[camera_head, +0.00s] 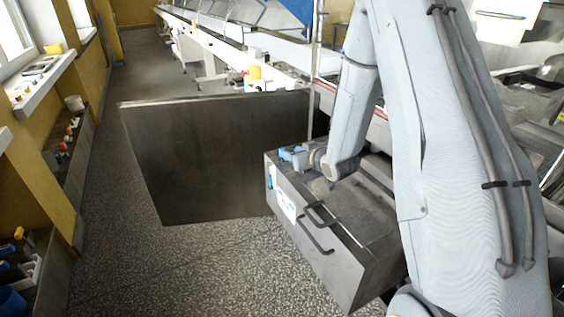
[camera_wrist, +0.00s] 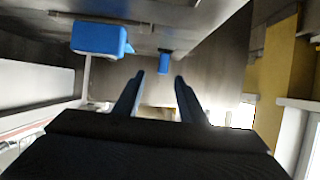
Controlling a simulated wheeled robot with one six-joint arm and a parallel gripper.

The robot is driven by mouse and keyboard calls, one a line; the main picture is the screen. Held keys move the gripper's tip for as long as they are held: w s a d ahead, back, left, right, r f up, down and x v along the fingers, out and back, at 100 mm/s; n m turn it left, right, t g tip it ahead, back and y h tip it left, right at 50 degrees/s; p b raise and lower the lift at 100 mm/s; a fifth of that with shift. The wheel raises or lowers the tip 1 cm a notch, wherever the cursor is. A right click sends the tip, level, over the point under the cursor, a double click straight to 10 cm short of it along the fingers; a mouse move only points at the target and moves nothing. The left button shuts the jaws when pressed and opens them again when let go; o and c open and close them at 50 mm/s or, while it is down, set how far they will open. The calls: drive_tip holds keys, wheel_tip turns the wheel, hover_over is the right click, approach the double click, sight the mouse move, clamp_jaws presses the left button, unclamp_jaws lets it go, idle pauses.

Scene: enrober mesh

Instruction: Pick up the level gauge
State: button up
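No thing is plainly marked as the level gauge. In the wrist view, a blue block with a pale face (camera_wrist: 100,38) lies against the grey metal surface at upper left; it may be the gauge, but I cannot tell. A smaller blue piece (camera_wrist: 164,58) shows near that surface's edge, beyond and roughly in line with the gap between my fingers. My gripper (camera_wrist: 159,79) is open, with nothing between its two dark blue fingers. In the head view, my wrist is low over the metal cabinet (camera_head: 325,265), and its fingers are hard to make out.
The cabinet has dark handles and a white label (camera_head: 286,204) on its front. A large dark metal panel (camera_head: 215,155) stands behind it to the left. A conveyor line (camera_head: 225,40) runs into the background. Speckled floor (camera_head: 230,270) is free at left and front.

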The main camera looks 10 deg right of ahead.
drive_tip(key=shift+w+a+f, duration=0.15)
drive_tip(key=shift+w, duration=0.4)
drive_tip(key=shift+f+p+x, duration=0.15)
drive_tip(key=shift+p+x, duration=0.25)
drive_tip(key=shift+x, duration=1.3)
drive_tip(key=shift+f+p+x, duration=0.1)
drive_tip(key=shift+p+x, duration=0.25)
drive_tip(key=shift+x, duration=1.35)
drive_tip(key=shift+s+a, duration=0.15)
drive_tip(key=shift+a, duration=0.05)
clamp_jaws()
